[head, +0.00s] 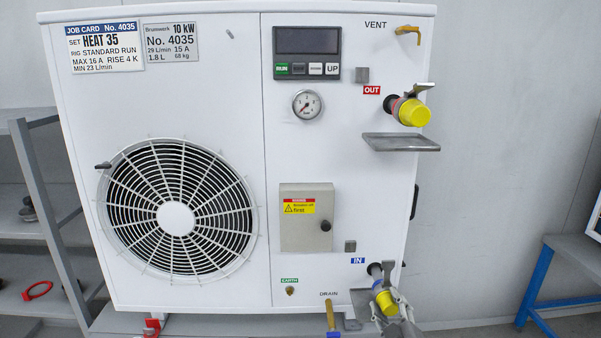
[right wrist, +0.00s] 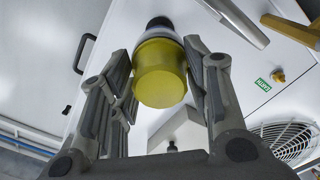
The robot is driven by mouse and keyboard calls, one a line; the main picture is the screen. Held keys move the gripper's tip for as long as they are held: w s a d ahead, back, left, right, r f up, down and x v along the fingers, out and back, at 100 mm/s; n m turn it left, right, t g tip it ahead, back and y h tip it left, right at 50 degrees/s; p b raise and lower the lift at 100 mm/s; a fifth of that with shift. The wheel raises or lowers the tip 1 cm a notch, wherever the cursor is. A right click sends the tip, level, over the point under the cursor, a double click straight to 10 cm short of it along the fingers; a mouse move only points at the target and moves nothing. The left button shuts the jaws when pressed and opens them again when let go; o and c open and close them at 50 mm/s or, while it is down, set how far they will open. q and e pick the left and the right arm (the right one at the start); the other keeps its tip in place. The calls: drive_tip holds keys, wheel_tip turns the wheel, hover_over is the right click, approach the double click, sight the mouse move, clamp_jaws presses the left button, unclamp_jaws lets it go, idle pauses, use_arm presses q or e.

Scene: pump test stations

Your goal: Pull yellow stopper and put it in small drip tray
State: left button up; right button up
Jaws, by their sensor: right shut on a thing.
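A yellow stopper (head: 386,301) sits at the IN port at the lower right of the white unit. My right gripper (head: 391,304) is shut on it, with fingers on both sides. In the right wrist view the stopper (right wrist: 160,75) shows between the fingertips, with a grey and black fitting directly behind it. A second yellow stopper (head: 413,112) is on the OUT port at the upper right. A small grey drip tray (head: 400,142) sticks out below OUT and looks empty. Another grey plate (head: 361,304) shows beside the IN port, partly hidden. My left gripper is not in view.
The unit (head: 350,220) carries a fan grille (head: 176,217), a grey switch box (head: 306,218) and a yellow-handled drain valve (head: 331,318). A metal lever (head: 383,272) is close by my right gripper. Shelves stand at left; the wall right of the unit is clear.

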drive_tip(key=c, duration=0.4)
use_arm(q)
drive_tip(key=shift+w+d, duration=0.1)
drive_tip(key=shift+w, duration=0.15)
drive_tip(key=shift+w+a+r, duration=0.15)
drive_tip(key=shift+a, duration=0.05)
use_arm(e)
drive_tip(key=shift+s, duration=0.15)
drive_tip(key=shift+s, duration=0.4)
use_arm(q)
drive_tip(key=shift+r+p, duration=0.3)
drive_tip(key=shift+p, duration=0.1)
use_arm(e)
drive_tip(key=shift+s, duration=1.25)
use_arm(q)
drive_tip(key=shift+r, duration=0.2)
use_arm(e)
drive_tip(key=shift+s+d, duration=0.1)
drive_tip(key=shift+s, duration=1.25)
drive_tip(key=shift+s, duration=0.1)
